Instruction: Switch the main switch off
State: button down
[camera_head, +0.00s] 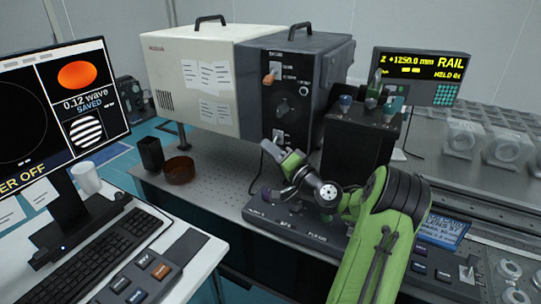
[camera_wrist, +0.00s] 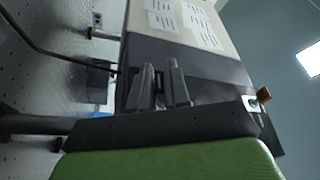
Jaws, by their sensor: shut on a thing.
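The dark front of the instrument box (camera_head: 290,60) carries an orange-handled switch (camera_head: 270,77) near its top and a lower switch with a pale plate (camera_head: 278,135) near its bottom. The orange handle also shows at the right of the wrist view (camera_wrist: 264,96). I cannot read which label marks the main switch. My gripper (camera_head: 283,152) is at the bottom of this panel, just below the pale plate. In the wrist view its two dark fingers (camera_wrist: 162,72) are close together over the panel, shut on the lower switch. The gripped part is mostly hidden.
A black control box with knobs (camera_head: 358,135) stands right of my gripper. A brown bowl (camera_head: 179,170) and a black cup (camera_head: 150,153) stand left on the perforated table. A monitor (camera_head: 65,95) and keyboard (camera_head: 95,255) are nearer left. A rail display (camera_head: 418,77) stands behind.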

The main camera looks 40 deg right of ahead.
dwell(0.4)
jog(key=c, duration=1.2)
grip_release()
jog(key=s+f, duration=0.1)
jog(key=s, duration=0.4)
jog(key=s+f, duration=0.1)
jog(key=s, duration=0.4)
jog(key=s+f+p, duration=0.1)
jog(key=s, duration=0.4)
jog(key=shift+s, duration=0.25)
jog(key=shift+f, duration=0.1)
